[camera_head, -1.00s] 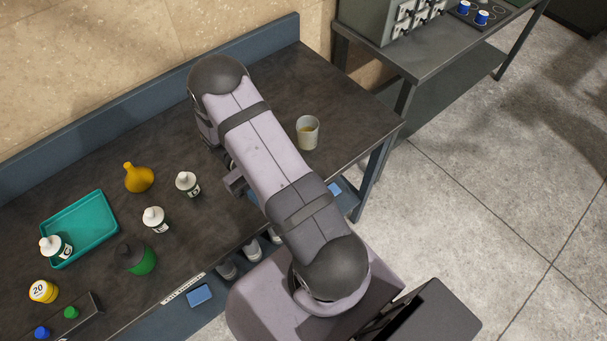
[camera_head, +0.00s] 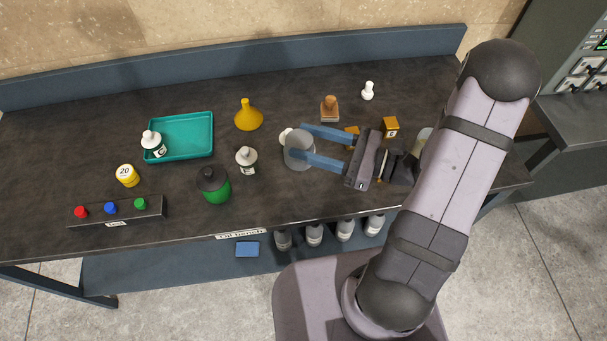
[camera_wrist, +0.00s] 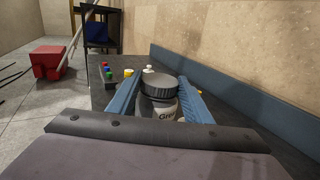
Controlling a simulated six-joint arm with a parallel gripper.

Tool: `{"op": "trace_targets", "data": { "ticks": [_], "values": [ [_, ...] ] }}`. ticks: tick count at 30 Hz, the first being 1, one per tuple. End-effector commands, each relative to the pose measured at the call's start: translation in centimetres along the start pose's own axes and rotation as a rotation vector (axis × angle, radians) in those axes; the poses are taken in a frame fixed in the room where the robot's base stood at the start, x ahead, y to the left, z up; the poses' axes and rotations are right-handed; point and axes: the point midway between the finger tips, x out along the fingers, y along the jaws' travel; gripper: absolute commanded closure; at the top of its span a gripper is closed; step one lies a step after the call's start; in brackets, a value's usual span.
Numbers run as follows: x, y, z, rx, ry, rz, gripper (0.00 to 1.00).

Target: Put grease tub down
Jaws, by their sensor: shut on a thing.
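The grease tub (camera_head: 298,152) is a pale grey cylinder in the head view, between the two blue fingers of my gripper (camera_head: 300,142). In the wrist view the tub (camera_wrist: 160,86) shows a dark ribbed lid and a white label with part of its text visible. My gripper (camera_wrist: 158,94) is shut on it, one finger on each side. The tub is over the middle of the dark bench (camera_head: 330,195). I cannot tell whether its base touches the bench top.
A white-capped bottle (camera_head: 246,160) stands left of the tub; another white top (camera_head: 286,135) shows partly behind it. A yellow funnel (camera_head: 249,116), brown-topped item (camera_head: 330,108) and orange block (camera_head: 391,126) stand nearby. A teal tray (camera_head: 196,123) lies left. Bare bench lies in front.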

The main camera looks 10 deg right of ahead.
Motion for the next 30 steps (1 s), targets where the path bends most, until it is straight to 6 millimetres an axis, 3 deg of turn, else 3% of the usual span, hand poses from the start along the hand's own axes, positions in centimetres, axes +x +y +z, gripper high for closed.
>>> {"op": "trace_targets", "data": {
  "ticks": [3,7,18,30],
  "values": [
    [-1.8,-3.4,-1.3,0.006,-0.001,-0.236,0.87],
    [-4.0,-6.2,-2.4,0.005,-0.002,-0.433,0.87],
    [-9.5,-9.7,-5.1,0.001,-0.003,-0.77,0.87],
    [-5.5,-13.5,-5.5,-0.007,-0.003,-0.621,0.87]
  ]
}}
